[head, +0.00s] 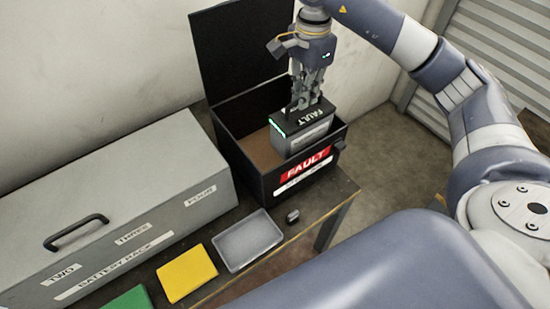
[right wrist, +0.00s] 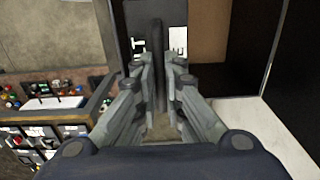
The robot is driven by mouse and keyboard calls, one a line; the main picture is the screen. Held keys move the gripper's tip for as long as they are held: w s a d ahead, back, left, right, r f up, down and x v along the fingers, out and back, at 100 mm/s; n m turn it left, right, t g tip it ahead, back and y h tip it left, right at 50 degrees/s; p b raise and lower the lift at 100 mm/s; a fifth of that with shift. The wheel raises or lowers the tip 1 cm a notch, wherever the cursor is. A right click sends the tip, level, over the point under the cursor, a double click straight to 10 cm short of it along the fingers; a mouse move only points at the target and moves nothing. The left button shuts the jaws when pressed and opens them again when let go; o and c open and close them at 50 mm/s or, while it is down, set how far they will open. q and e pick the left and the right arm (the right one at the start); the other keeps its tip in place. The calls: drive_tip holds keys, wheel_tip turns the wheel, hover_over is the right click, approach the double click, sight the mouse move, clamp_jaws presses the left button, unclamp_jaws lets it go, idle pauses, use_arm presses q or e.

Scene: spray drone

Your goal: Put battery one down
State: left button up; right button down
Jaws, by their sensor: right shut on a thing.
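Battery one (head: 303,133) is a dark grey block with a black top, a FAULT label and green lights at one edge. My right gripper (head: 304,98) is shut on its top handle and holds it upright, partly inside the open fault box (head: 262,177). Whether the battery touches the box floor is hidden by the front wall. In the right wrist view the fingers (right wrist: 160,85) close on a dark upright handle (right wrist: 158,60) above the battery's black top (right wrist: 178,14). My left gripper is not in view.
The fault box's black lid (head: 240,45) stands open at the back. A grey battery rack (head: 120,190) is to the left. A grey tray (head: 248,240), yellow pad (head: 187,273), green pad (head: 130,300) and small dark object (head: 293,215) lie in front.

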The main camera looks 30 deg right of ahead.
sight(301, 120)
drive_tip(key=shift+w+f, duration=0.35)
drive_tip(key=shift+f, duration=0.45)
wheel_tip(301, 120, down, 7)
drive_tip(key=shift+s+f+p, duration=0.1)
drive_tip(key=shift+f+p, duration=0.05)
drive_tip(key=shift+p, duration=0.75)
drive_tip(key=shift+f+p, duration=0.35)
drive_tip(key=shift+f, duration=0.95)
drive_tip(key=shift+f, duration=0.1)
drive_tip(key=c, duration=1.8)
unclamp_jaws()
drive_tip(key=shift+s+f, duration=0.1)
drive_tip(key=shift+o, duration=0.5)
